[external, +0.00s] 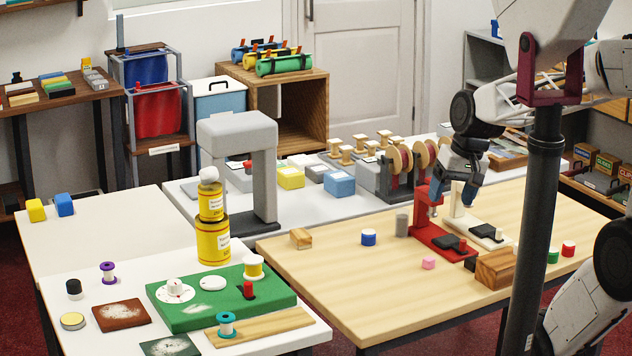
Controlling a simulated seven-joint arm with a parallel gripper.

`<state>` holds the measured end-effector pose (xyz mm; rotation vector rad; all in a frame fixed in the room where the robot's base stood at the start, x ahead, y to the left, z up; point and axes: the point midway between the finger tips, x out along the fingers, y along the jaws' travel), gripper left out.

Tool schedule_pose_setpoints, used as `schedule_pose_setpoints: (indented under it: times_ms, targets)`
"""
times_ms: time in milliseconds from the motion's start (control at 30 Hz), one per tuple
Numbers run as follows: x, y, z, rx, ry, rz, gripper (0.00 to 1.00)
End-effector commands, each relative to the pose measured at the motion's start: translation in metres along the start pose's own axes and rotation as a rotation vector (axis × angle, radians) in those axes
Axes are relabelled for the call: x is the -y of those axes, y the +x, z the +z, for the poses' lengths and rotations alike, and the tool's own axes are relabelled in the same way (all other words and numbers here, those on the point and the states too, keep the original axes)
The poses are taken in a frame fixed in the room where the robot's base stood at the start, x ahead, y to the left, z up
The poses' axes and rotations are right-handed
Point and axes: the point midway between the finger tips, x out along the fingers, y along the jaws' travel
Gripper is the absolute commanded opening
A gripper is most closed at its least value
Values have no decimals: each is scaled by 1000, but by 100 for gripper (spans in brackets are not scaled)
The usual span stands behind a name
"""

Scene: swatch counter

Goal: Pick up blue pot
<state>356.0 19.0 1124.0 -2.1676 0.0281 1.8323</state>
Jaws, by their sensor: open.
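The blue pot (368,237), a small round pot with a white band, stands upright on the light wooden table (330,270). My gripper (454,188) hangs above the back of the same table, to the right of the blue pot and higher than it. Its fingers point down, open, with nothing seen between them. The gripper is apart from the pot. Nothing hides the pot in this view.
A grey cylinder (402,225) stands right of the pot, and a wooden block (301,238) lies left. A red stand (440,238) and a cream stand (474,228) are below my gripper. The table's front left is clear.

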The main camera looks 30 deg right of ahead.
Motion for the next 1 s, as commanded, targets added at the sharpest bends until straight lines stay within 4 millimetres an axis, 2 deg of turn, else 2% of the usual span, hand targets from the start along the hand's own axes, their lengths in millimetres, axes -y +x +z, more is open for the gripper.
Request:
schedule_pose_setpoints:
  times_ms: [300,533,767,1000]
  targets:
    - [34,44,-65,104,398,-263,72]
    - [46,78,-120,171,711,-442,72]
    - [44,118,-180,228,1038,-610,72]
    - [23,166,-241,274,1388,-777,72]
